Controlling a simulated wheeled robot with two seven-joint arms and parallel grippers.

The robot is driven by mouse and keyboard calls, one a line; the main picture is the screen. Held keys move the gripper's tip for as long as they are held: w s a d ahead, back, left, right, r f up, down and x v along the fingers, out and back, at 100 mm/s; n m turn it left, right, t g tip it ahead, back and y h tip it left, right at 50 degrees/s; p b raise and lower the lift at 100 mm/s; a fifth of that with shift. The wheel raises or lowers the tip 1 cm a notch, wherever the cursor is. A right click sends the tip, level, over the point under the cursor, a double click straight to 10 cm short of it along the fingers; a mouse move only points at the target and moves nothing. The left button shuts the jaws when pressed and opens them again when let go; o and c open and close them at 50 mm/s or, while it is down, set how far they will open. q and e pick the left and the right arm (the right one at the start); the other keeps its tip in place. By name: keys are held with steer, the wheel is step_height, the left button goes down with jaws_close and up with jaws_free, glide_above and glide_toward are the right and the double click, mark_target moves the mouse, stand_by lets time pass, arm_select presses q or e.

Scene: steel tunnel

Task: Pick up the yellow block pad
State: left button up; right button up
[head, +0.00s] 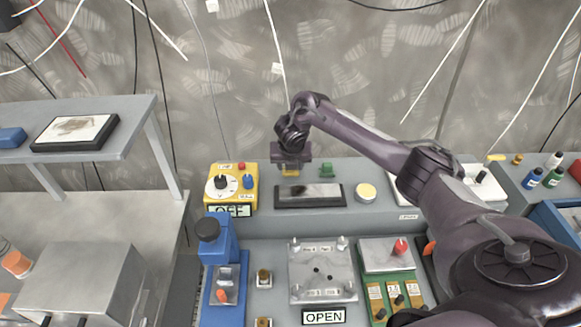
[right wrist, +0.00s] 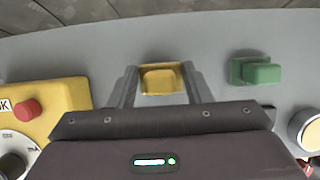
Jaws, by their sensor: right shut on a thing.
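The yellow block pad (right wrist: 162,80) shows in the right wrist view between the two fingers of my right gripper (right wrist: 163,84). The gripper is shut on it, with a finger at each side. In the head view the right gripper (head: 291,168) points down at the back of the grey console, and a little of the yellow pad (head: 290,170) shows beneath it. I cannot tell whether the pad still touches the console surface. My left gripper is not in view.
A green block (head: 327,170) stands just right of the gripper. A yellow control box (head: 212,182) with knobs is on the left. A dark-framed plate (head: 310,203) and a round cream pad (head: 366,192) lie in front.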

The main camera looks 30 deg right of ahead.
step_height(320, 180, up, 9)
steer(key=shift+w+r, duration=0.1)
step_height(320, 180, up, 10)
steer(key=p, duration=0.7)
